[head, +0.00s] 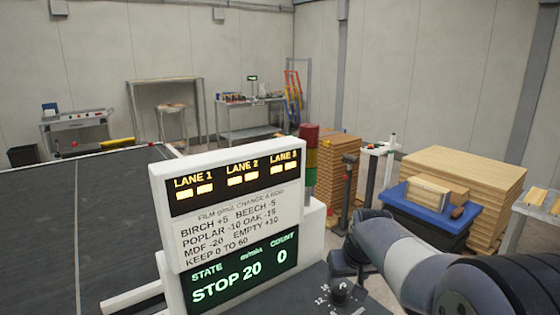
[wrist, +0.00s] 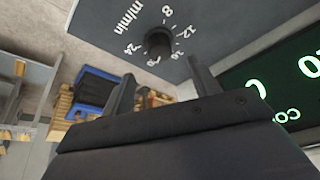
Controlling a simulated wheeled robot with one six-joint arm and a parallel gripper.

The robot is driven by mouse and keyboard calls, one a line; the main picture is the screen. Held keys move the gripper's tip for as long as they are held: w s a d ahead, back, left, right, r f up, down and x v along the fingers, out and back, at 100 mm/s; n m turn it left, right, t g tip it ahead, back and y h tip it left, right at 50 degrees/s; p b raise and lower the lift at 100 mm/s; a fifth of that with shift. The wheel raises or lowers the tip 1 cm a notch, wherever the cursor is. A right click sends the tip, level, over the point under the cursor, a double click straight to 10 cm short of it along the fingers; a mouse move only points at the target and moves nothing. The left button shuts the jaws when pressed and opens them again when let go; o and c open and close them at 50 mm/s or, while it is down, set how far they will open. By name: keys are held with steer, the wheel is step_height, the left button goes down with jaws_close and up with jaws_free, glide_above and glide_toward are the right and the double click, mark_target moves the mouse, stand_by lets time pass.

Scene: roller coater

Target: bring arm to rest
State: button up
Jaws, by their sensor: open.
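My arm reaches in from the lower right of the head view. My gripper (head: 348,262) is above the dark control panel (head: 315,282), close to the speed knob (head: 339,292). In the wrist view my gripper (wrist: 162,86) shows two dark fingers apart with nothing between them. The black knob (wrist: 159,43) shows just beyond the fingertips, on a dial marked in m/min with numbers such as 8, 12 and 24. Whether a finger touches the knob I cannot tell. The sign (head: 230,215) reads STOP 20, count 0.
A dark conveyor bed (head: 70,230) fills the left. A red and green signal tower (head: 309,155) stands behind the sign. To the right are stacked boards (head: 465,170) and a blue tray (head: 395,197) with wood pieces. Workbenches line the back wall.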

steer(key=shift+v, duration=1.55)
steer(key=shift+f, duration=0.1)
